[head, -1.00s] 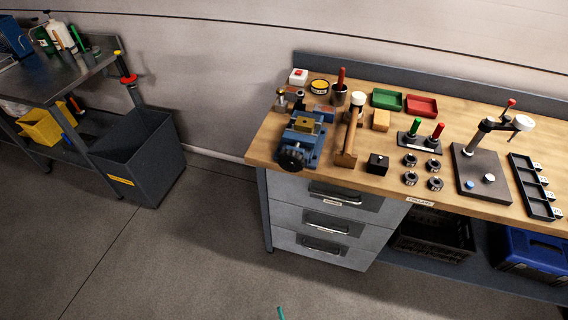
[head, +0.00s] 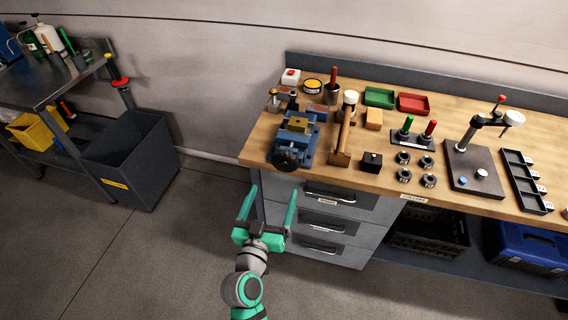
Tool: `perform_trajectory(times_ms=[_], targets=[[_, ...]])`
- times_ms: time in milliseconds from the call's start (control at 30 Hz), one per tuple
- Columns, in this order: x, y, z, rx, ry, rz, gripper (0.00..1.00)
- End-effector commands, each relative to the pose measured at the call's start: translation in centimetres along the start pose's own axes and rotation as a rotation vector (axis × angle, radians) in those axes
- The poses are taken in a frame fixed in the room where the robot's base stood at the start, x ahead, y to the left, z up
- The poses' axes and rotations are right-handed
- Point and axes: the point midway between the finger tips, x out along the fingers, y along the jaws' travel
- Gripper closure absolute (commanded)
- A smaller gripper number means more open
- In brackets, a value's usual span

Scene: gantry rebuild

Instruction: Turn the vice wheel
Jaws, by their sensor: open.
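The blue vice (head: 299,136) stands at the left front corner of the wooden workbench. Its dark round wheel (head: 285,158) faces the front edge. My gripper (head: 271,190) is open and empty, with its two green fingers pointing up toward the bench. It is in front of the bench and below the wheel in the picture, apart from it. Nothing hides the wheel.
A wooden mallet (head: 344,136) stands just right of the vice, and a black block (head: 372,162) lies further right. Drawers (head: 326,225) are under the bench's left end. A dark bin (head: 130,160) stands on the floor at left. The floor in front is clear.

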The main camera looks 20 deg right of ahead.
Motion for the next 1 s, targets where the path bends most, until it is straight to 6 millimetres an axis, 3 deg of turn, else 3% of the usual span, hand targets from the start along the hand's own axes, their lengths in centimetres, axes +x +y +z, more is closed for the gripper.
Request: perform_trajectory(times_ms=[267,800,1000], targets=[[2.1,0.6,-1.3,0.010,0.015,0.039,0.17],[10.5,0.8,-1.4,0.010,0.015,0.037,0.17],[11.7,0.9,-1.4,0.010,0.015,0.036,0.17]])
